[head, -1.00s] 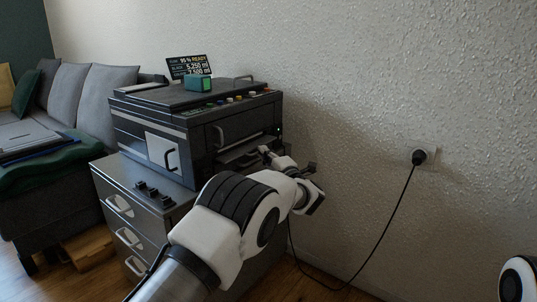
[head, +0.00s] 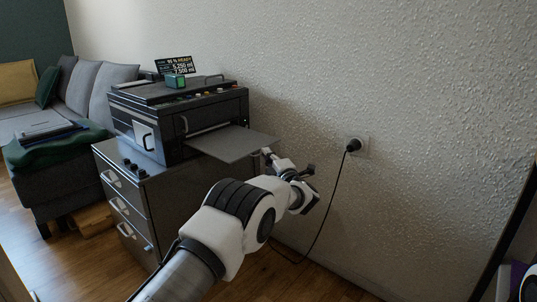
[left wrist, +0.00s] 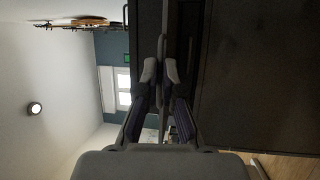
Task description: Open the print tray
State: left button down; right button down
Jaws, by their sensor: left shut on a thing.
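The dark printer (head: 172,112) stands on a grey drawer cabinet in the head view. Its print tray (head: 232,142) is a flat grey plate sticking far out of the front slot, towards the right. My left gripper (head: 267,153) is at the tray's outer edge. In the left wrist view, my left gripper's (left wrist: 161,72) two fingers are closed on the thin tray (left wrist: 163,48), seen edge-on. In the head view the fingertips are small and partly hidden by the tray. My right gripper is not in view.
The drawer cabinet (head: 128,200) has several handles. A black plug (head: 353,145) sits in the wall socket, its cable hanging to the floor. A sofa (head: 50,150) stands at the left. The wall is close behind the tray and my left arm; some floor is free at the lower right.

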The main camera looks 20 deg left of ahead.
pick_arm(q)
jog(key=shift+d, duration=0.1)
jog(key=c, duration=1.6)
grip_release()
jog(key=v, duration=1.2)
jog(key=shift+f, duration=0.1)
